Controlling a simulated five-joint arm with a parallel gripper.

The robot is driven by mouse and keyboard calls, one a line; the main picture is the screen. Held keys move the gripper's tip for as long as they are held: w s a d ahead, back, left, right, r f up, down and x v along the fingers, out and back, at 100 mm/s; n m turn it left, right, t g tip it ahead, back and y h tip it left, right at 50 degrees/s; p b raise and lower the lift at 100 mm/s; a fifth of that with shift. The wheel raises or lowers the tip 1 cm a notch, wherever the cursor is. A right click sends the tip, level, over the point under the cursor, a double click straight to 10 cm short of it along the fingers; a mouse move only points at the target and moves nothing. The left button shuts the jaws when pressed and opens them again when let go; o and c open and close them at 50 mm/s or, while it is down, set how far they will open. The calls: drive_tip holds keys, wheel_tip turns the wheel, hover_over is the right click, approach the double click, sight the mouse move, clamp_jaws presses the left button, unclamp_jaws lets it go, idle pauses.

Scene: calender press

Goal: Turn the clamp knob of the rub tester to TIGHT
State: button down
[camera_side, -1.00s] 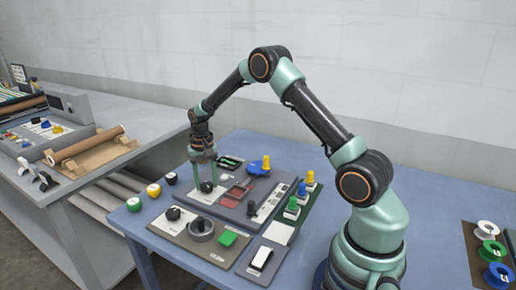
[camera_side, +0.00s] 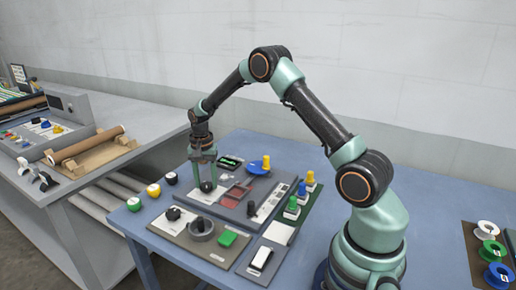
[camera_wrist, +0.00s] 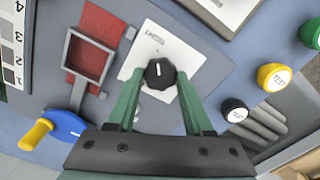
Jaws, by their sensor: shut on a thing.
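The black clamp knob (camera_side: 207,187) stands on a white label plate on the grey rub tester (camera_side: 240,205). In the wrist view the knob (camera_wrist: 160,73) has a white pointer line aimed up the picture, roughly toward the printed word TIGHT (camera_wrist: 153,41). My gripper (camera_side: 205,183) points down over the knob, one green finger on each side. In the wrist view my gripper (camera_wrist: 162,90) is shut on the knob. The exact finger contact is hard to see.
A red pad in a grey frame (camera_wrist: 87,60) and a blue disc with a yellow handle (camera_wrist: 65,125) lie left in the wrist view. Black and yellow round knobs (camera_wrist: 235,110) are at right.

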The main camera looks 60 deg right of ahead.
sight(206, 185)
drive_tip(key=shift+r, duration=0.1)
drive_tip(key=shift+c, duration=1.5)
unclamp_jaws()
wheel_tip(206, 185, up, 12)
